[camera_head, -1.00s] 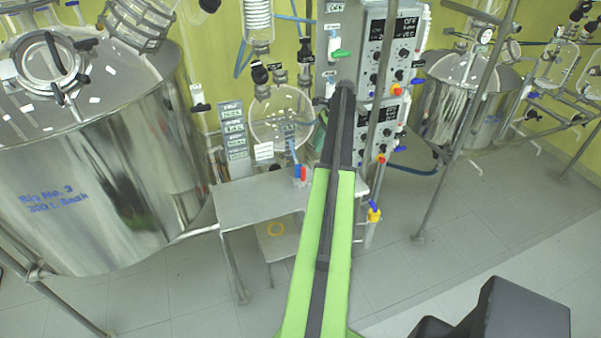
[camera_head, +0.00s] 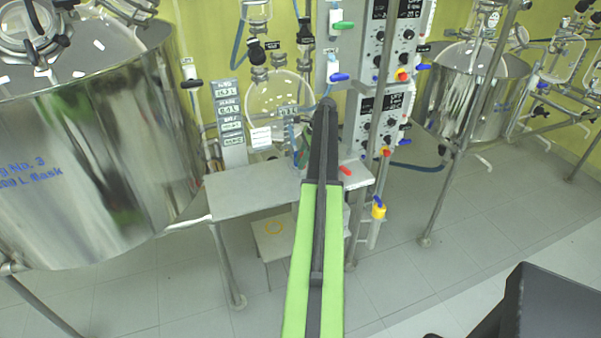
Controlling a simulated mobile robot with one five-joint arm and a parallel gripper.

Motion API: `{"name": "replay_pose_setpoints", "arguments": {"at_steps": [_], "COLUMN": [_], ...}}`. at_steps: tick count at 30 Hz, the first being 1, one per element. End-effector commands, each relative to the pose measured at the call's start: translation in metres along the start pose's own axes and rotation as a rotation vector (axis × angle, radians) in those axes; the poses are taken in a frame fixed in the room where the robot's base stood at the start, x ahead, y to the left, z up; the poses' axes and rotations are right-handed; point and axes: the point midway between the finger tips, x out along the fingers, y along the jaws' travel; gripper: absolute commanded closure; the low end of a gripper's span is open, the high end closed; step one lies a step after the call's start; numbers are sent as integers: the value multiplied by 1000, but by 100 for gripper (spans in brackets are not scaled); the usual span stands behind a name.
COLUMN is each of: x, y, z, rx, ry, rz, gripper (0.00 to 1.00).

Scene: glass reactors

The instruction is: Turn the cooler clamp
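I cannot tell which fitting is the cooler clamp, as no label for it is readable. Coloured handles show near the control panel: a green handle (camera_head: 343,25), a blue handle (camera_head: 340,77) just below it, and a red handle (camera_head: 345,170) beside my arm. A yellow fitting with a blue handle (camera_head: 378,207) hangs lower right. My green and black arm reaches forward up the middle. Its dark far end appears in front of the gap between the round glass vessel (camera_head: 278,105) and the panel. My gripper's fingers cannot be made out.
A large steel tank (camera_head: 95,150) stands at left and a smaller steel vessel (camera_head: 480,95) at right. A grey metal table (camera_head: 250,188) stands below the glass vessel. A metal post (camera_head: 470,130) rises right of the panel (camera_head: 385,100). The floor (camera_head: 400,280) at lower right is partly open.

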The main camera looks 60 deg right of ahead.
Motion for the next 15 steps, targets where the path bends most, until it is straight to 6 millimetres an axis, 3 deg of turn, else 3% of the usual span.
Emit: {"name": "replay_pose_setpoints", "arguments": {"at_steps": [1,9,15], "x": [8,7,7], "y": [0,0,0], "z": [-1,1,0], "rx": [0,0,0], "ry": [0,0,0], "rz": [0,0,0], "gripper": [70,70,95]}}
